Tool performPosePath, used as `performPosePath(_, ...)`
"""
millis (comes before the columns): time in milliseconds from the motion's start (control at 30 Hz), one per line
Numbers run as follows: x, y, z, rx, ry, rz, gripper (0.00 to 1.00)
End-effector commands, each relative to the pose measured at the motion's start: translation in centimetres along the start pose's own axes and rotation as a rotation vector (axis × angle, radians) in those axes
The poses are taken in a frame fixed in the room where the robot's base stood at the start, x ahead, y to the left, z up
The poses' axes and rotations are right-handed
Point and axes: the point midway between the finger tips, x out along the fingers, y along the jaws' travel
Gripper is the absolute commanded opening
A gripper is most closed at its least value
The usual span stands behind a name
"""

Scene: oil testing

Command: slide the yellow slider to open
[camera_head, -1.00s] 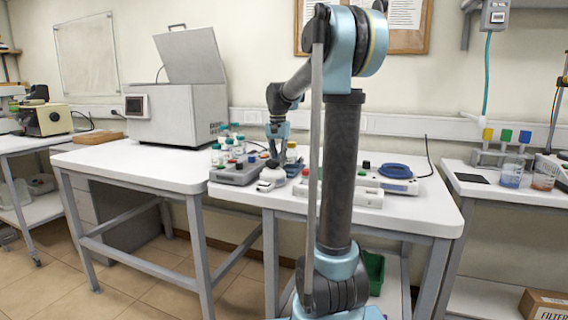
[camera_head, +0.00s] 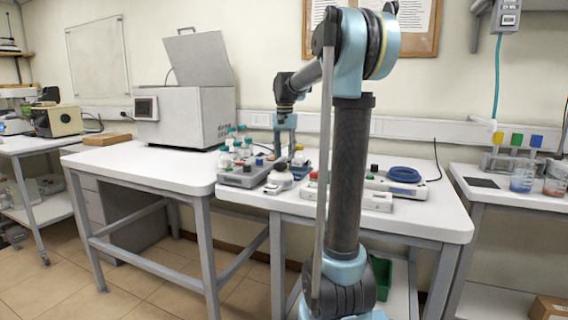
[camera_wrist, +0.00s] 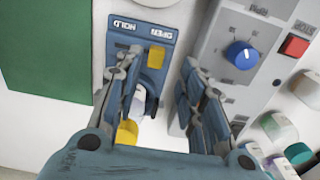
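In the wrist view a blue panel (camera_wrist: 141,33) carries white labels that appear upside down, one reading like "OPEN" and one like "HOLD". A small yellow block (camera_wrist: 156,57), apparently the yellow slider, shows on it below the "OPEN" label. Another yellow part (camera_wrist: 126,132) shows lower down, partly hidden by my left finger. My gripper (camera_wrist: 163,70) is open, its two fingers apart with nothing held between them. The yellow block lies in the gap, nearer the left finger; contact cannot be told. In the head view my gripper (camera_head: 284,157) points down over the table; the slider cannot be made out there.
A grey unit with a blue knob (camera_wrist: 242,54) and a red button (camera_wrist: 294,46) stands close to the right finger. Capped bottles (camera_wrist: 278,126) are at lower right. A green surface (camera_wrist: 50,45) lies at left. In the head view, a blue coil (camera_head: 404,174) lies right of my arm.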

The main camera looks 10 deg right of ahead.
Motion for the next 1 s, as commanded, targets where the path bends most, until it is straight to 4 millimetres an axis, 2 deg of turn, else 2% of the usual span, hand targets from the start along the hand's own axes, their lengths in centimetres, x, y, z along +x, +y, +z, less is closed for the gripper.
performPosePath(200,-4.1,-0.1,0.0,-0.001,0.000,-0.001,0.37)
performPosePath(400,-6.7,-0.1,0.0,-0.001,-0.001,-0.001,0.37)
performPosePath(600,-7.7,-0.1,0.0,-0.001,-0.001,-0.001,0.37)
performPosePath(1000,-7.7,-0.1,0.0,-0.001,-0.001,-0.001,0.37)
